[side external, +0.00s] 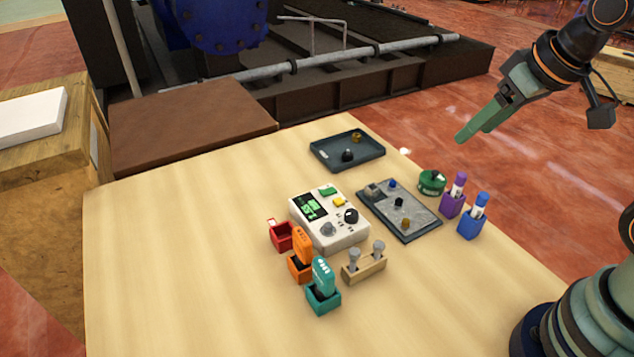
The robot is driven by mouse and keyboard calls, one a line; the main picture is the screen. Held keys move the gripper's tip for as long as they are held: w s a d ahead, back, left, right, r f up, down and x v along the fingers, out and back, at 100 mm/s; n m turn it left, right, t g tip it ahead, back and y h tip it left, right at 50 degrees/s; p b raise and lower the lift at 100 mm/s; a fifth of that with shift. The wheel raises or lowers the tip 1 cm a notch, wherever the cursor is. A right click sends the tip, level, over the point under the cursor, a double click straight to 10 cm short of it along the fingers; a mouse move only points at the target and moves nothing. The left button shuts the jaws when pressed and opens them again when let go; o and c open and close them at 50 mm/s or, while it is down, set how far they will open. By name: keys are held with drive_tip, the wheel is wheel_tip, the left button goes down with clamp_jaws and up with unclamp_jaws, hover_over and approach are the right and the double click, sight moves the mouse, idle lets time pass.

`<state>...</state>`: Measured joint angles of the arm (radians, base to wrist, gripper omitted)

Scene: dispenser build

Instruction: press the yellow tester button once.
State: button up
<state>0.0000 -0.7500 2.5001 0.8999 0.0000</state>
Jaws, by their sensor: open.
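The tester (331,233) is a white box on the wooden table, with a dark screen (310,206) showing green marks. Its yellow button (339,202) is on the top face, beside a green button (327,190) and near a black knob (351,215). A grey knob (328,229) also sits on the face. My gripper (461,136) is green and hangs in the air at the upper right, well away from the tester. It is open and I see nothing held in it. Its two fingers overlap from this side.
Right of the tester lies a grey tray (421,224) with small knobs; a dark tray (372,153) is behind. A green round container (432,182), purple holder (452,205) and blue holder (471,224) stand at right. Red (281,237), orange (300,268), teal (323,299) holders and a wooden block (364,267) stand in front.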

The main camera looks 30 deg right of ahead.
clamp_jaws()
idle(1.5)
